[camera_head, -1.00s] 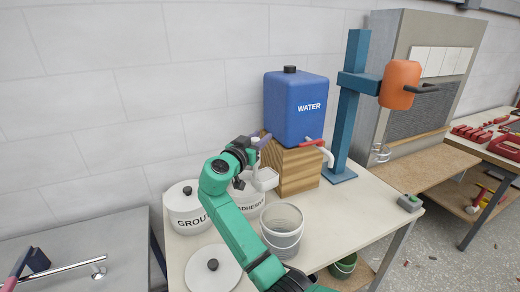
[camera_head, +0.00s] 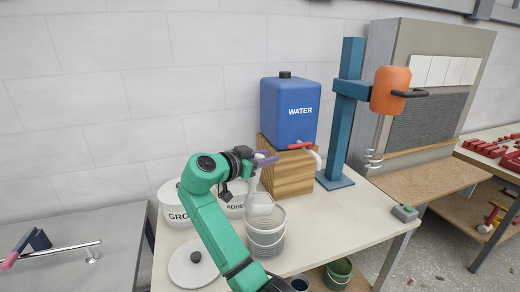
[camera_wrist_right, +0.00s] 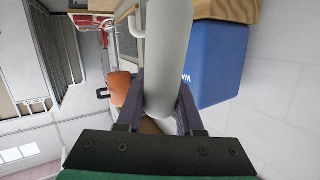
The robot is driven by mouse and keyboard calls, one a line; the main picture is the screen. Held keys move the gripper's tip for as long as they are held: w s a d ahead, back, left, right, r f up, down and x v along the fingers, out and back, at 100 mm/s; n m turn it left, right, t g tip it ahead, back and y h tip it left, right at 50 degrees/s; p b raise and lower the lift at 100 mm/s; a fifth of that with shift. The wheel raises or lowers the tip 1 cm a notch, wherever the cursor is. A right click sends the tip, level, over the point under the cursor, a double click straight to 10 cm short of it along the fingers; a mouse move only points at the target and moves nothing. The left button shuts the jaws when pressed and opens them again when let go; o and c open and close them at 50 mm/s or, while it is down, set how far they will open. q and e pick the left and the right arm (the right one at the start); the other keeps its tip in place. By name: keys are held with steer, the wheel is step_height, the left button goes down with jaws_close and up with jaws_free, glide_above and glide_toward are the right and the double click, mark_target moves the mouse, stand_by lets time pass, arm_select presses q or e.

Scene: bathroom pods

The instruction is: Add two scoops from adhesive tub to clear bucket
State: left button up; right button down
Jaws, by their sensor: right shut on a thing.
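My right gripper (camera_head: 262,161) is shut on the handle of a pale scoop (camera_head: 260,206). The handle also shows between the purple fingers in the right wrist view (camera_wrist_right: 168,65). The scoop hangs steeply tilted, its head down at the rim of the clear bucket (camera_head: 266,243). I cannot tell whether it touches the bucket or holds adhesive. The adhesive tub (camera_head: 236,208), white, stands behind and left of the bucket, partly hidden by my arm. My left gripper is out of view.
The grout tub (camera_head: 170,208) stands left, and a round white lid (camera_head: 193,266) lies in front. The blue water container (camera_head: 290,108) sits on a wooden block (camera_head: 288,172) behind the bucket. A blue mixer stand (camera_head: 346,125) rises at right. The table's front right is mostly clear.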

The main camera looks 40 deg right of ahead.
steer(key=s+d+f+m+t+y+p, duration=0.1)
steer(key=s+d+f+m+y+p, duration=0.2)
steer(key=d+f+y+p, duration=0.4)
steer(key=d+y, duration=0.2)
steer(key=d, duration=0.1)
steer(key=shift+d+f, duration=0.3)
steer(key=shift+d, duration=0.1)
steer(key=shift+s, duration=0.1)
